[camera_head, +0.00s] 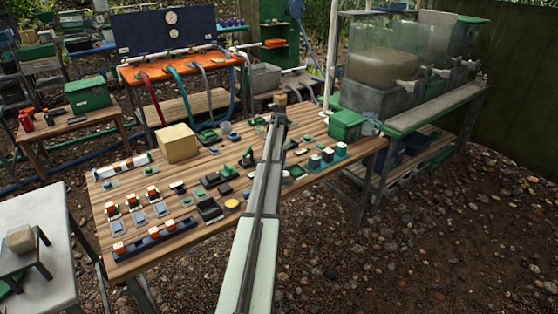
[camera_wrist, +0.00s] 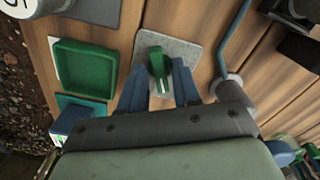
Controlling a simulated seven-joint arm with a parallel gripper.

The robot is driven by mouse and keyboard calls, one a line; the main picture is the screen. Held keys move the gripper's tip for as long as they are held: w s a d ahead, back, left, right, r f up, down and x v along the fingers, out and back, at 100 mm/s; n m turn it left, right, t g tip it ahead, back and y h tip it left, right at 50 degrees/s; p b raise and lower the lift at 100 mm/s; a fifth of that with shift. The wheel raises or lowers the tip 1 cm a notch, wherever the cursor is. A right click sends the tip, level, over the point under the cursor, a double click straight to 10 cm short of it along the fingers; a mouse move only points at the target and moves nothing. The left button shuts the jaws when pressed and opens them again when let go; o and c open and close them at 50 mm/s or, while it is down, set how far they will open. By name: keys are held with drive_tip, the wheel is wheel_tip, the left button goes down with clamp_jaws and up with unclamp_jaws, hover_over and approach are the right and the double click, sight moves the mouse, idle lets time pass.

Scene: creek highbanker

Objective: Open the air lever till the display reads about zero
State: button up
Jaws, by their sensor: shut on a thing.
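A green lever (camera_wrist: 160,65) stands on a light grey plate (camera_wrist: 184,48) on the wooden table, seen in the wrist view. My gripper (camera_wrist: 159,88) has its two blue fingers on either side of the lever and is shut on it. A white mark shows on the lever's near end. In the head view my arm reaches over the table and its end (camera_head: 277,122) hides the lever. A round white dial (camera_wrist: 16,8) is cut off at the wrist view's top left corner; its reading cannot be told.
A green tray (camera_wrist: 84,68) lies left of the lever, and a bent grey-blue rod (camera_wrist: 231,52) stands close on the right. The wooden table (camera_head: 190,222) carries many small parts, a tan block (camera_head: 177,143) and a green box (camera_head: 346,124). Two round gauges (camera_head: 171,25) hang on a dark board behind.

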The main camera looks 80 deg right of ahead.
drive_tip(key=m, duration=0.5)
drive_tip(key=o, duration=0.5)
drive_tip(key=shift+o, duration=0.2)
drive_tip(key=shift+r, duration=3.5)
